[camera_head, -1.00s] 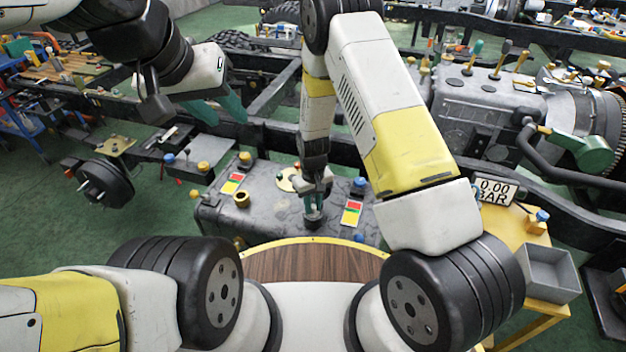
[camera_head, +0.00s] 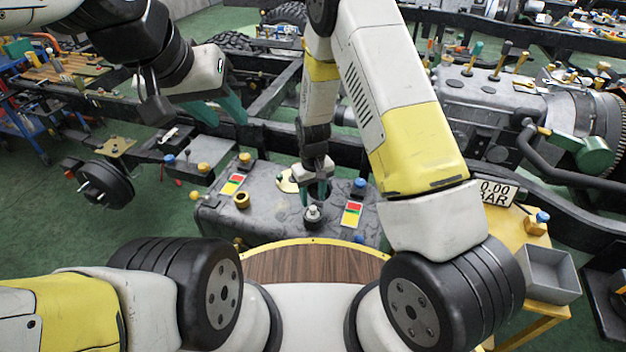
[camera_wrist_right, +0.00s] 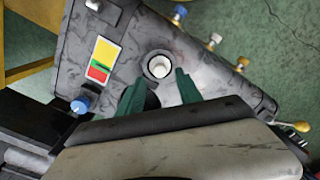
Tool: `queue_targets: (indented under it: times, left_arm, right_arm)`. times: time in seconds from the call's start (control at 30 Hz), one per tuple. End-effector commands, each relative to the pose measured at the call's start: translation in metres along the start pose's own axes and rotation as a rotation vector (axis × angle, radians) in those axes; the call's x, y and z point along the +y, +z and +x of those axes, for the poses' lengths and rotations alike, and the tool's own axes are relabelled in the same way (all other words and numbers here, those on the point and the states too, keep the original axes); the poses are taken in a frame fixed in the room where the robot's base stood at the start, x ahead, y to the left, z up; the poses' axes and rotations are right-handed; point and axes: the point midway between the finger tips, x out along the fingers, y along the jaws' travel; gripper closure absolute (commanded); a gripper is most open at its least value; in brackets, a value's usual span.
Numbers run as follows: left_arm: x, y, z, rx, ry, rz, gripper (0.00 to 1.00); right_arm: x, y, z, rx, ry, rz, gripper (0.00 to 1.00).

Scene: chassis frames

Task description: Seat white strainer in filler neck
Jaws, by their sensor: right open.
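The white strainer (camera_wrist_right: 159,66) shows in the right wrist view as a pale round disc inside the dark ring of the filler neck (camera_wrist_right: 147,60). In the head view the strainer (camera_head: 313,211) stands at the front of the grey tank (camera_head: 270,212). How deep it sits cannot be told. My right gripper (camera_head: 317,196) is just behind and above it, its green fingers apart and empty; they also show in the right wrist view (camera_wrist_right: 162,84), below the neck. My left gripper (camera_head: 222,112) is raised at the upper left, its green fingers apart with nothing between them.
Red-yellow-green labels (camera_head: 352,214) and a blue knob (camera_head: 359,184) are beside the neck on the tank. A brass ring (camera_head: 241,200) is further left. A yellow table with a grey bin (camera_head: 552,273) stands right. Chassis rails lie behind.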

Motion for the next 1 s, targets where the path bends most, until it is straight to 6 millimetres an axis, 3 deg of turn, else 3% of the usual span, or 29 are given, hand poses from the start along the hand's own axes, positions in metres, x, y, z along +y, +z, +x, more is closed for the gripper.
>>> queue_targets:
  times: [0.2,0.47,0.57,0.77,1.0]
  left_arm:
    - [0.0,0.0,0.0,0.0,0.0,0.0,0.64]
    - [0.0,0.0,0.0,0.0,0.0,0.0,0.64]
    - [0.0,0.0,0.0,0.0,0.0,0.0,0.64]
    - [0.0,0.0,0.0,0.0,0.0,0.0,0.64]
    - [0.0,0.0,0.0,0.0,0.0,0.0,0.64]
  right_arm:
    - [0.0,0.0,-0.047,0.003,0.001,-0.002,0.58]
    - [0.001,0.0,-0.076,0.004,-0.001,0.003,0.58]
    - [0.004,0.001,-0.097,0.025,-0.012,0.022,0.58]
    - [0.023,0.019,-0.186,0.13,-0.059,0.11,0.58]
    - [0.042,0.076,-0.293,0.279,-0.099,0.218,0.58]
